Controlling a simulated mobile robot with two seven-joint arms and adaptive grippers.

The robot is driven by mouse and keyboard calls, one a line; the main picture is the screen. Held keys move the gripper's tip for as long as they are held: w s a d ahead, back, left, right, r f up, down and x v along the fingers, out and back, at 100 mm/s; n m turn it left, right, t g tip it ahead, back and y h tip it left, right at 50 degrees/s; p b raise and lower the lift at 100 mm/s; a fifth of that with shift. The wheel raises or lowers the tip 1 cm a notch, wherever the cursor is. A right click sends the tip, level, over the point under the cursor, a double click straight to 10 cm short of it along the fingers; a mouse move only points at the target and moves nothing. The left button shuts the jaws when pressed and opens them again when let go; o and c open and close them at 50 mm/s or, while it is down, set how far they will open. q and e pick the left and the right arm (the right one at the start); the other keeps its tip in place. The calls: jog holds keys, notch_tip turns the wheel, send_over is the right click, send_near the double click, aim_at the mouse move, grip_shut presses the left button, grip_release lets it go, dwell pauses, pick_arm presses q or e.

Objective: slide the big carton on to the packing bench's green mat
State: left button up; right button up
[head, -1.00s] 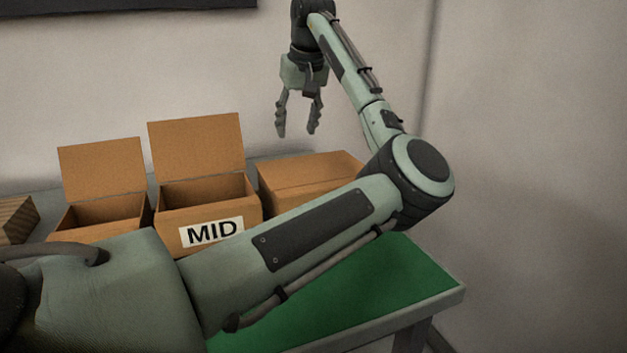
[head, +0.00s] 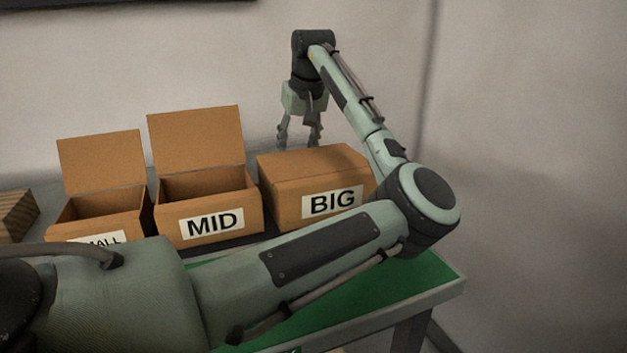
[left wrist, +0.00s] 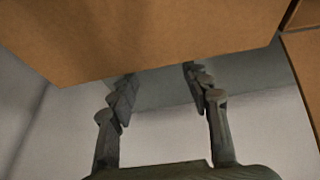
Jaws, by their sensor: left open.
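The big carton (head: 290,188) is brown, with a shut top and a BIG label on its front. It stands at the back of the bench, right of the mid carton. The green mat (head: 425,275) lies along the bench's front, partly hidden by my left arm. My left gripper (head: 299,143) is open and points down behind the big carton's far edge; its tips are partly hidden there. In the left wrist view the open fingers (left wrist: 158,80) have nothing between them, and a brown carton face (left wrist: 140,35) fills the top. I cannot tell whether they touch it. My right gripper is not in view.
The mid carton (head: 188,222) and small carton (head: 85,222) stand to the left with lids up. A slatted brown item (head: 15,215) is at the far left. A wall (head: 200,60) rises behind the bench. The mat's visible right part is bare.

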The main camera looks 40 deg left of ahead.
pick_arm(q)
jog(key=shift+f, duration=0.1)
jog(key=shift+f, duration=1.65)
jog(key=shift+s+d+f, duration=0.1)
jog(key=shift+f, duration=0.05)
